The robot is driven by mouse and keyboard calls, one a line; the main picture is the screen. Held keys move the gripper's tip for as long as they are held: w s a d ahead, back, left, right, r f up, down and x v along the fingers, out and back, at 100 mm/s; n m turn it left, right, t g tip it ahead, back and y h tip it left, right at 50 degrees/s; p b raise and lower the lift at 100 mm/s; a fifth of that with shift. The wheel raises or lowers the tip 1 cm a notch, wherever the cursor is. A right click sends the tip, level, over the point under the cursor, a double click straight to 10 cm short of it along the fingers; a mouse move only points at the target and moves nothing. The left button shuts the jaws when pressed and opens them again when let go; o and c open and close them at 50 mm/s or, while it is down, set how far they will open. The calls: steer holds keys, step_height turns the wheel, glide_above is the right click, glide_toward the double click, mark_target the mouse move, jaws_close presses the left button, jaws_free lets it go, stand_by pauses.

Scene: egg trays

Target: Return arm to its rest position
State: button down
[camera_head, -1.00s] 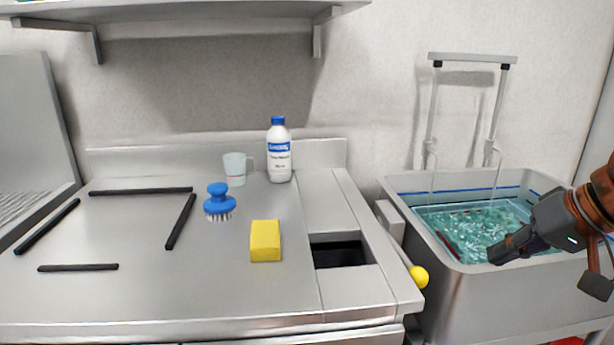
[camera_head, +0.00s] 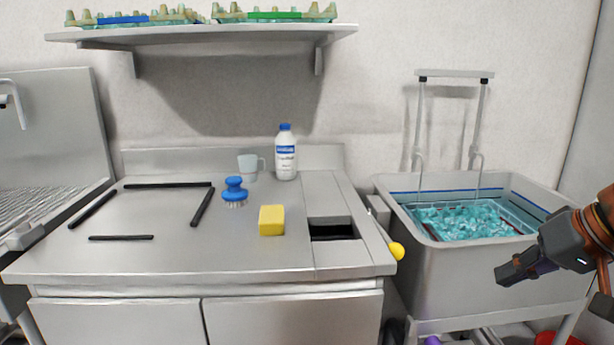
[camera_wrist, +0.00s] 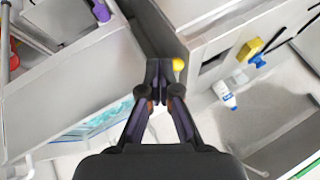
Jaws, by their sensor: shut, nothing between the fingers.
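My gripper (camera_head: 508,274) is at the right of the head view, in front of the steel wash basin (camera_head: 400,262). Its fingers are shut and empty. In the wrist view my gripper (camera_wrist: 160,68) shows with its fingertips together and nothing between them. It is apart from the basin and the counter. The basin holds blue-green water (camera_head: 465,222) with a rack in it.
The steel counter (camera_head: 170,262) at left carries a yellow sponge (camera_head: 271,220), a blue brush (camera_head: 235,188), a white bottle (camera_head: 285,155), a mug (camera_head: 248,166) and black strips. A yellow-knobbed lever (camera_head: 397,251) sticks out between counter and basin. Egg trays (camera_head: 272,16) sit on the shelf.

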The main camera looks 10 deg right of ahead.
steer(key=a+f+n+g, duration=0.3)
steer(key=a+f+g, duration=0.2)
steer(key=a+f, duration=0.7)
steer(key=s+a+f+g+h, duration=0.35)
steer(key=s+a+f, duration=0.35)
steer(key=s+f, duration=0.4)
step_height(320, 180, up, 23)
steer(key=s+p, duration=0.2)
steer(key=p, duration=1.9)
steer(key=shift+f+n, duration=0.15)
steer(key=shift+n, duration=0.15)
